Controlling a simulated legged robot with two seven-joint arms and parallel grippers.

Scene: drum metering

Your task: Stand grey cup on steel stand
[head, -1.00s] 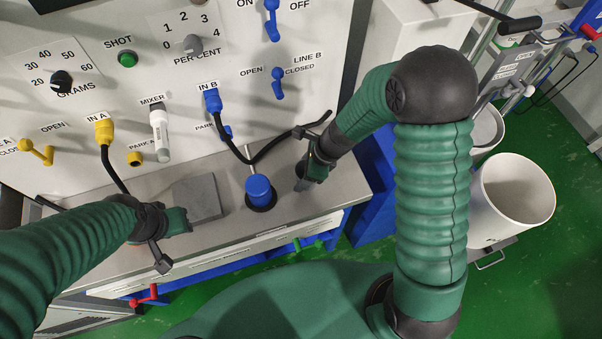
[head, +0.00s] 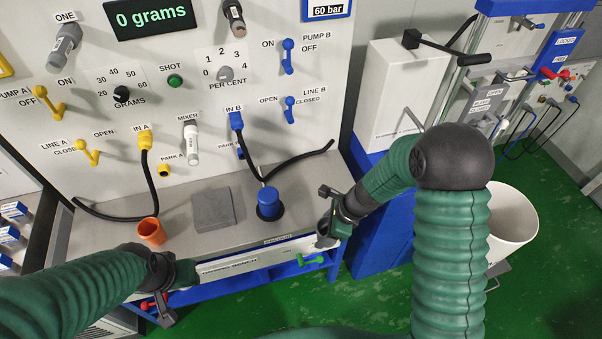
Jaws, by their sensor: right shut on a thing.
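My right gripper (head: 327,230) is shut on a small grey thing, apparently the grey cup (head: 325,240), by the bench's front edge, right of the blue capped post. The gripper hides much of it. A flat grey square block (head: 213,209), which looks like the steel stand, lies on the bench left of the blue post with nothing on it. My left gripper (head: 168,312) is low at the left, in front of the bench edge. Its fingers are too unclear to tell open from shut.
An orange cup (head: 151,232) stands on the bench (head: 185,240) left of the block. The blue capped post (head: 268,203) stands between block and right gripper. Black hoses (head: 150,180) hang from the panel (head: 210,120). A white bin (head: 511,220) is at the right.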

